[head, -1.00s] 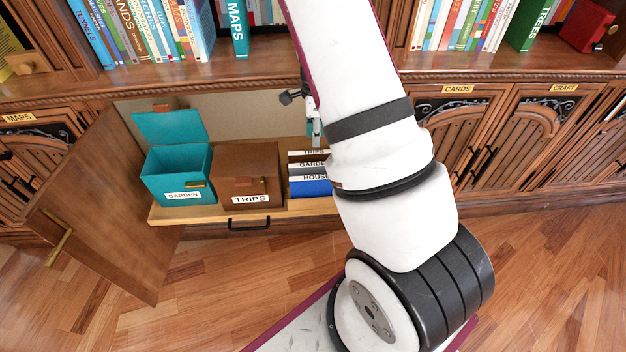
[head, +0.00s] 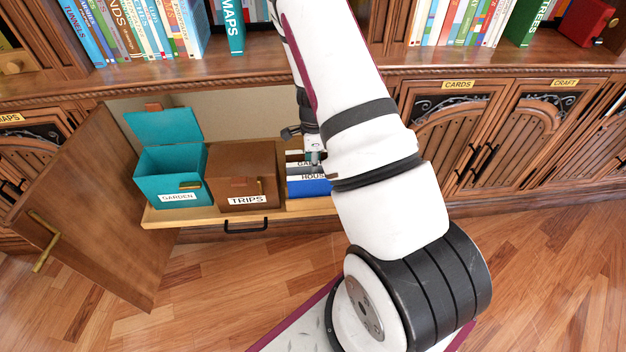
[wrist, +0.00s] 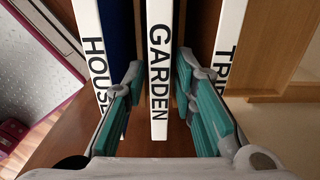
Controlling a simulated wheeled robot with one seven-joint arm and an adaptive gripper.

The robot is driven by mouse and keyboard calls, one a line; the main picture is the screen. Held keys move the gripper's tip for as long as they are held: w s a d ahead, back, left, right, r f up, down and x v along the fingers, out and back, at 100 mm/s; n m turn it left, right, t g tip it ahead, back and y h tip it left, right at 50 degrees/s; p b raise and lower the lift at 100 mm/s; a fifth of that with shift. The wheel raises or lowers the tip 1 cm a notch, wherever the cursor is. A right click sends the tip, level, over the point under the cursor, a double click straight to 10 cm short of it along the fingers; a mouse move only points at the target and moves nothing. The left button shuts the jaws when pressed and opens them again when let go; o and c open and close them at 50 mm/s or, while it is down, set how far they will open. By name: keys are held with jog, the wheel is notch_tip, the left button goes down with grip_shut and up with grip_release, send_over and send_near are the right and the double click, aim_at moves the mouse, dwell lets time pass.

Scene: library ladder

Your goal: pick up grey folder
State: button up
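The grey folder appears to be the one labelled GARDEN, with a white spine (wrist: 160,75) in the middle of the wrist view. In the head view, part of the grey folder (head: 303,170) shows behind the blue HOUSE folder (head: 308,188). My gripper (wrist: 160,65) is open, with one teal-padded finger on each side of the GARDEN spine and small gaps visible. In the head view my gripper (head: 313,155) is low over the folders, partly hidden by my arm.
The HOUSE folder's spine (wrist: 97,60) is left and the TRIPS folder's spine (wrist: 228,40) right of my fingers, both close. A brown TRIPS box (head: 243,175) and an open teal GARDEN box (head: 168,170) share the pull-out shelf (head: 190,218). An open cabinet door (head: 95,215) stands left.

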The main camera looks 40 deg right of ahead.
jog(key=shift+f, duration=0.65)
jog(key=shift+c, duration=0.6)
grip_shut()
jog(key=shift+r, duration=0.15)
